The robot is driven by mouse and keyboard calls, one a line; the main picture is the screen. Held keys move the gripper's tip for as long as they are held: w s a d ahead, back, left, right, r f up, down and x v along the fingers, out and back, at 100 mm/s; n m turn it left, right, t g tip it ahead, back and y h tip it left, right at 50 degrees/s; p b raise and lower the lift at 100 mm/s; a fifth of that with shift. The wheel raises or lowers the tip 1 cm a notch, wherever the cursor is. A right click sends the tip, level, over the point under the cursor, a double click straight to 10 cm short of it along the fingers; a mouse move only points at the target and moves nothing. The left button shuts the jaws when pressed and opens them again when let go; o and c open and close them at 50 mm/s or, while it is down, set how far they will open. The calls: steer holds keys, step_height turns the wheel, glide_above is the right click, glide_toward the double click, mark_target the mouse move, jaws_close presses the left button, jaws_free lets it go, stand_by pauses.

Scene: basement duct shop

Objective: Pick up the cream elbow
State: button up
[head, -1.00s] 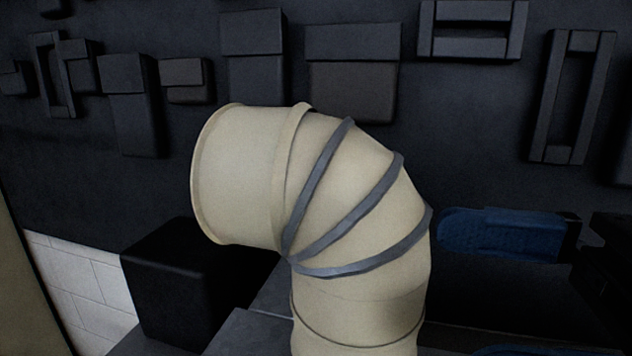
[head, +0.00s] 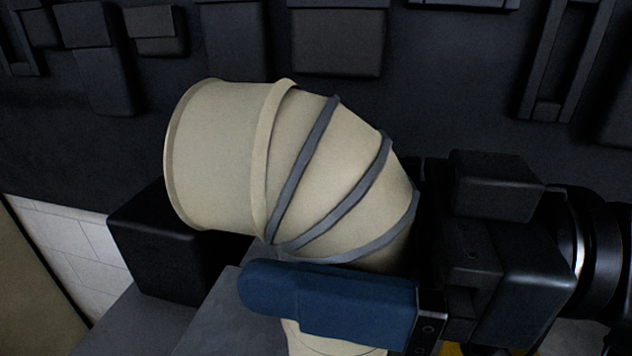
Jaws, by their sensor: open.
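The cream elbow (head: 235,160), a large segmented duct bend with grey bands at its seams, fills the middle of the head view. Its round mouth faces left, and its lower end points down. My gripper (head: 325,298) reaches in from the right, with one blue-padded finger across the front of the elbow's lower part. The other finger is not visible, apparently hidden behind the elbow. The jaws are open. I cannot tell whether the pad touches the elbow.
A dark wall with several raised black box shapes (head: 337,42) is behind. White tiles (head: 70,240) show at the lower left.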

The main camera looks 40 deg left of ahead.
steer(key=shift+c, duration=0.4)
steer(key=c, duration=1.2)
